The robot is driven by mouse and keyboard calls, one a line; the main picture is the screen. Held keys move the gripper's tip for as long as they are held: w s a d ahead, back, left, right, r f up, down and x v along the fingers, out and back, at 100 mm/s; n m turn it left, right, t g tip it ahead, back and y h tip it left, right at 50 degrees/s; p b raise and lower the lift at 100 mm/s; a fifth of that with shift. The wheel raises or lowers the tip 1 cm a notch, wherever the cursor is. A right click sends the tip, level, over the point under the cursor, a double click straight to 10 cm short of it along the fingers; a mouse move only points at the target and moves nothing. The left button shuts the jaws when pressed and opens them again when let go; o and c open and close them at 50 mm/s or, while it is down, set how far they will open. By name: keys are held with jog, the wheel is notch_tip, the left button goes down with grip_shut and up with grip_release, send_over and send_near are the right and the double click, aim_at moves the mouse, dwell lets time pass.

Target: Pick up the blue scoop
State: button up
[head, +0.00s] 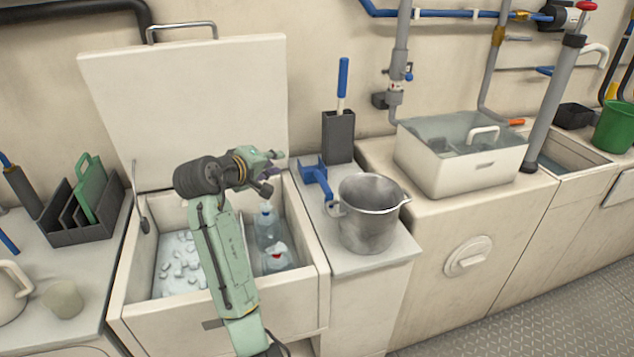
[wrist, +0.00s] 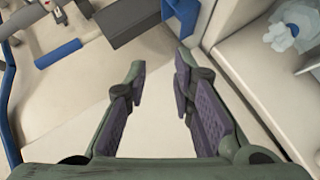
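The blue scoop (head: 316,176) lies on the narrow counter, just left of the steel jug and in front of the dark grey holder. In the wrist view a blue part beside the grey holder looks like the scoop (wrist: 184,14), cut off by the top edge. My gripper (head: 276,170) is over the open ice box, left of the scoop and apart from it. In the wrist view my gripper (wrist: 160,95) has its fingers spread with nothing between them.
The steel jug (head: 369,212) stands close to the scoop. The grey holder (head: 338,137) with a blue-handled tool stands behind. The ice box's raised lid (head: 185,105) is behind my arm; bottles (head: 267,228) and ice are inside.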

aim_at(321, 185)
jog(key=d+f+g, duration=0.1)
jog(key=d, duration=0.1)
jog(key=d+f+g+h, duration=0.1)
jog(key=d+f, duration=0.1)
jog(key=d+f+m+g+h, duration=0.1)
jog(key=d+f, duration=0.1)
jog(key=d, duration=0.1)
jog(key=shift+s+f+g, duration=0.15)
jog(key=shift+s+g, duration=0.15)
jog(key=shift+s, duration=0.05)
jog(key=x, duration=0.3)
jog(key=shift+w+d+f+p, duration=0.2)
jog(key=shift+w+d+p, duration=0.05)
jog(key=shift+p, duration=0.05)
jog(key=shift+p+x, duration=0.75)
jog(key=shift+x, duration=2.25)
jog(key=shift+s, duration=0.1)
jog(key=shift+c, duration=0.4)
grip_shut()
